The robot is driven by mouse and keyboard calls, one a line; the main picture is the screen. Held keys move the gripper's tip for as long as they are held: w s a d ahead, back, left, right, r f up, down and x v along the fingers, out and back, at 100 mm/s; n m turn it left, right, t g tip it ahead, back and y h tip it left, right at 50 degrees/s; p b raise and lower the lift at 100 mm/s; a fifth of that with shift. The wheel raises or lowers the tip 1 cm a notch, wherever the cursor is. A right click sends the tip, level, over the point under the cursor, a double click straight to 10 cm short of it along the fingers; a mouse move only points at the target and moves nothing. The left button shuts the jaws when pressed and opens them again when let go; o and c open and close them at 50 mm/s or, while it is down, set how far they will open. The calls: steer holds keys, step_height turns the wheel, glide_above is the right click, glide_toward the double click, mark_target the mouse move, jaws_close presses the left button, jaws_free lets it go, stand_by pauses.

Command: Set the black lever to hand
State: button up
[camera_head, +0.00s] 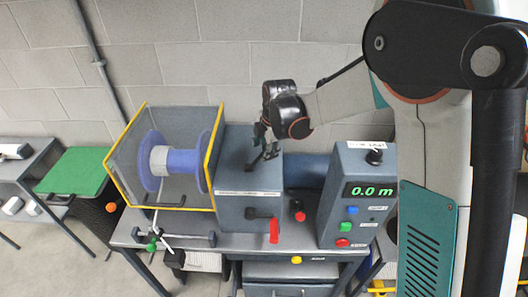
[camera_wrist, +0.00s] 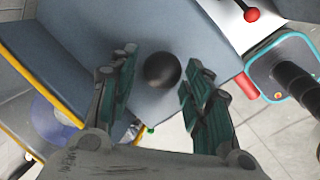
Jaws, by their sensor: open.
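The black lever (camera_head: 270,153) stands on top of the grey housing (camera_head: 234,179) in the head view, partly hidden by my gripper. In the wrist view its round black knob (camera_wrist: 162,70) shows between my fingers. My gripper (camera_head: 262,136) is just above the lever; in the wrist view its two green-padded fingers (camera_wrist: 158,84) are spread on either side of the knob, with a visible gap at each side. The label strip (camera_head: 248,193) on the housing is too small to read, so I cannot tell which setting the lever has.
A yellow-edged guard (camera_head: 211,150) around a blue spool (camera_head: 190,160) stands left of the housing. A red handle (camera_head: 274,231) hangs at the front. A red-knobbed lever (camera_head: 299,215) and a control box (camera_head: 338,205) reading 0.0 m stand to the right.

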mark_target(259, 158)
steer(key=shift+x, duration=1.3)
jaws_close()
